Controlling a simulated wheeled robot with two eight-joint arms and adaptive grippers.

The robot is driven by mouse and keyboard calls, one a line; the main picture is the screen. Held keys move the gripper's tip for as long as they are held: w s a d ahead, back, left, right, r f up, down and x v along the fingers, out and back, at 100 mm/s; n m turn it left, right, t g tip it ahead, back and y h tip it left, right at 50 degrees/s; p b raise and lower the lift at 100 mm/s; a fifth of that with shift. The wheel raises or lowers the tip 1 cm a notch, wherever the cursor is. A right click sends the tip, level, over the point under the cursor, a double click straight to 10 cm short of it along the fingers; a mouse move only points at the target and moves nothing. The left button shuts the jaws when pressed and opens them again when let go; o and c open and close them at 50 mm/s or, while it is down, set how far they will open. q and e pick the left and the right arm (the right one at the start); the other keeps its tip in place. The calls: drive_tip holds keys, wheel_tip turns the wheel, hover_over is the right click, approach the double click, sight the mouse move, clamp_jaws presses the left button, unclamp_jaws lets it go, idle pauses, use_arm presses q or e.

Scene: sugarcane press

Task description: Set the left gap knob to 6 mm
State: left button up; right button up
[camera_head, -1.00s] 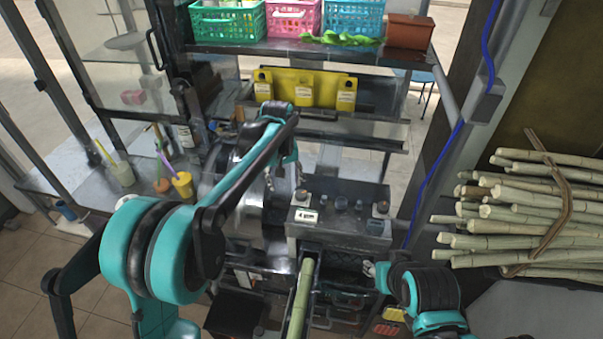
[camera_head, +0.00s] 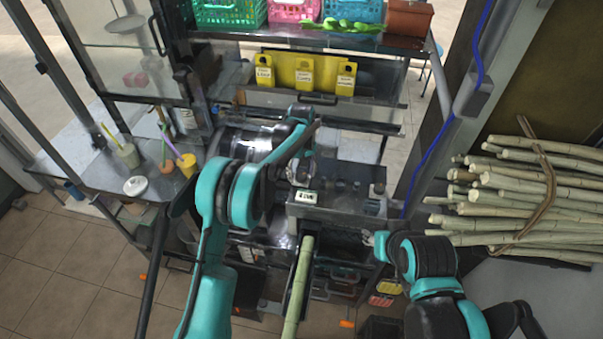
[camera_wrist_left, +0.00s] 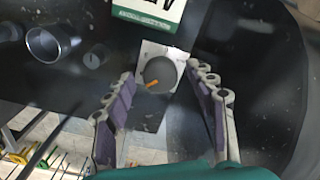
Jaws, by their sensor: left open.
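The left gap knob (camera_wrist_left: 163,70) is a dark grey round knob with an orange pointer on a pale square plate in the left wrist view. My left gripper (camera_wrist_left: 162,84) is open, with one finger on each side of the knob; contact is not clear. In the head view my left gripper (camera_head: 302,174) hangs over the left end of the dark press housing (camera_head: 340,213) and hides the knob. A white and green gap display (camera_head: 306,197) sits beside it; its number is too small to read surely. My right gripper (camera_head: 381,246) is right of the press front, its fingers unclear.
A green cane stalk (camera_head: 298,285) lies in the feed chute below the housing. A cup-like metal part (camera_wrist_left: 48,43) and a small dark knob (camera_wrist_left: 95,58) sit left of the gap knob. Piled cane (camera_head: 530,195) stands right. Cups and a side shelf are left.

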use_arm(q)
drive_tip(key=c, duration=1.2)
drive_tip(key=shift+f, duration=0.1)
